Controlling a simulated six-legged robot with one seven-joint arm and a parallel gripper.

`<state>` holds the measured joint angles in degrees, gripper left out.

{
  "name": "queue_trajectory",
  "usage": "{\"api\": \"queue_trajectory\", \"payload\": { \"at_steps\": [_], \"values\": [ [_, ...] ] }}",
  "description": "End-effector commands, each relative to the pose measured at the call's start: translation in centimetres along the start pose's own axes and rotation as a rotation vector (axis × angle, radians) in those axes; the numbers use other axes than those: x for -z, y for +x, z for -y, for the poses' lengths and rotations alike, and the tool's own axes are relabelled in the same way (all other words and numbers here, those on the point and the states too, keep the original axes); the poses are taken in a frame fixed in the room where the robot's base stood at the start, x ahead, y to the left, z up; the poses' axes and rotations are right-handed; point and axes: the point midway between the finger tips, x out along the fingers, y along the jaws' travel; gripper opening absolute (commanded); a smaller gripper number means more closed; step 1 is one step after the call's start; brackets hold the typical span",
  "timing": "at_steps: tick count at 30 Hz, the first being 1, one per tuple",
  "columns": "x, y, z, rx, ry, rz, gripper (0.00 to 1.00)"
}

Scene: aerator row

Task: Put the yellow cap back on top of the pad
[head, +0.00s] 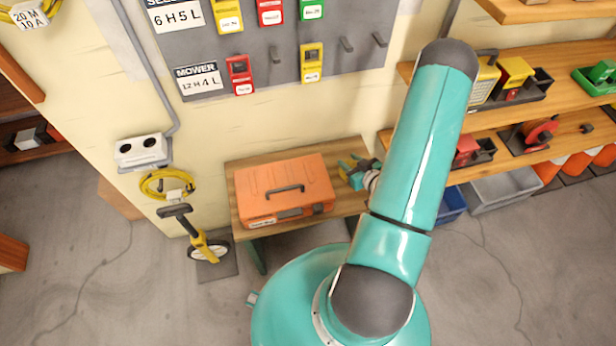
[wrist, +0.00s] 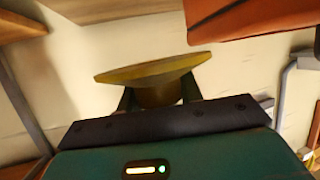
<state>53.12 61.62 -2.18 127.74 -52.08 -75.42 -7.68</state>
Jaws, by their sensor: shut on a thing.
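The yellow cap (wrist: 152,72) is in the wrist view, a wide flat disc with a narrower stem below it. My gripper (wrist: 158,97) is shut on that stem, one dark finger on each side. In the head view my gripper (head: 356,173) is small and partly behind my arm, at the right end of the wooden bench, just right of the orange toolbox. The cap cannot be told clearly there. I cannot make out the pad in either view.
The orange toolbox (head: 286,190) fills much of the bench (head: 235,180); its edge shows in the wrist view (wrist: 240,18). A measuring wheel (head: 205,245) stands left of the bench. Loaded shelves (head: 490,120) are at right. A tag board (head: 275,45) hangs on the wall behind.

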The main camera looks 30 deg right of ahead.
Motion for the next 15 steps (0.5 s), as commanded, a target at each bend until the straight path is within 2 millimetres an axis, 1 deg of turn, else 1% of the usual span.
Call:
{"api": "queue_trajectory", "payload": {
  "at_steps": [9,15],
  "values": [
    [-4.7,1.4,0.1,0.001,0.002,0.002,0.14],
    [-6.2,2.1,0.2,0.0,0.002,0.001,0.14]
  ]
}}
